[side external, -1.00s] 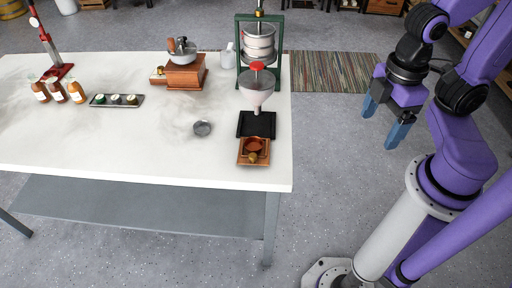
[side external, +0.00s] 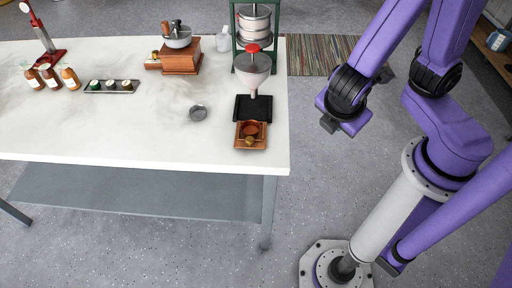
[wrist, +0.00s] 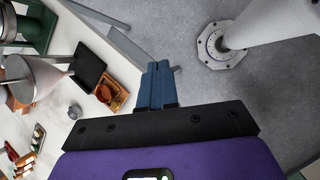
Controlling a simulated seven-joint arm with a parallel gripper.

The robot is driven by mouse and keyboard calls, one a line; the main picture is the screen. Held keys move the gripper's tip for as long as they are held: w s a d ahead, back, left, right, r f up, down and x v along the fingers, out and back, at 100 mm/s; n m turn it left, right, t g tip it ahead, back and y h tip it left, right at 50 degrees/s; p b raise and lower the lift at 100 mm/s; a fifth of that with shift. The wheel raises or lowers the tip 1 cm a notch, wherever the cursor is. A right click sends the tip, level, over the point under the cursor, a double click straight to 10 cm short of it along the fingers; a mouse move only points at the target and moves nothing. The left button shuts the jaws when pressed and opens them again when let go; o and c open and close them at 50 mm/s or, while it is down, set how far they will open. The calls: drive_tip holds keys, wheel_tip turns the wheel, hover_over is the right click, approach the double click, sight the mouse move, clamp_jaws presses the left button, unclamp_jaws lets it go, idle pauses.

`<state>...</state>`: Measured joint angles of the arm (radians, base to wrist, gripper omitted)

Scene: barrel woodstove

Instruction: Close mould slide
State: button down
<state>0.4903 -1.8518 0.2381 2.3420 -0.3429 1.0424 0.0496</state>
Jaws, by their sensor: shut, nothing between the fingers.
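The mould slide (side external: 239,143) is a small wooden tray with a reddish round mould and a brass knob, at the front of a black base (side external: 265,108) under a white funnel (side external: 252,70). It protrudes from the base toward the table's front edge. In the wrist view the slide (wrist: 119,101) lies left of my fingers, beside the black base (wrist: 89,63). My gripper (wrist: 158,66) has its blue fingers together, empty, and apart from the slide, beyond the table's edge. In the side view my wrist is right of the table and the fingers are hidden.
The green press frame (side external: 236,48) stands behind the funnel. A wooden grinder (side external: 182,60), bottles (side external: 51,77) and a tray of jars (side external: 91,87) are farther left. The table front (side external: 140,145) is clear.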

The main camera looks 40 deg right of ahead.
drive_tip(key=w+a+f+n+t+y, duration=0.1)
drive_tip(key=w+a+f+n+t, duration=0.2)
drive_tip(key=a+f+n+t, duration=1.1)
drive_tip(key=g, duration=0.1)
approach(258, 124)
drive_tip(key=shift+n, duration=0.3)
drive_tip(key=a, duration=0.1)
drive_tip(key=w+a, duration=0.2)
drive_tip(key=a, duration=0.1)
drive_tip(key=shift+w+a+f, duration=0.1)
drive_tip(key=shift+w+f, duration=0.05)
drive_tip(key=shift+f, duration=0.2)
drive_tip(key=shift+w, duration=0.1)
drive_tip(key=w+d, duration=0.7)
drive_tip(key=shift+d, duration=0.15)
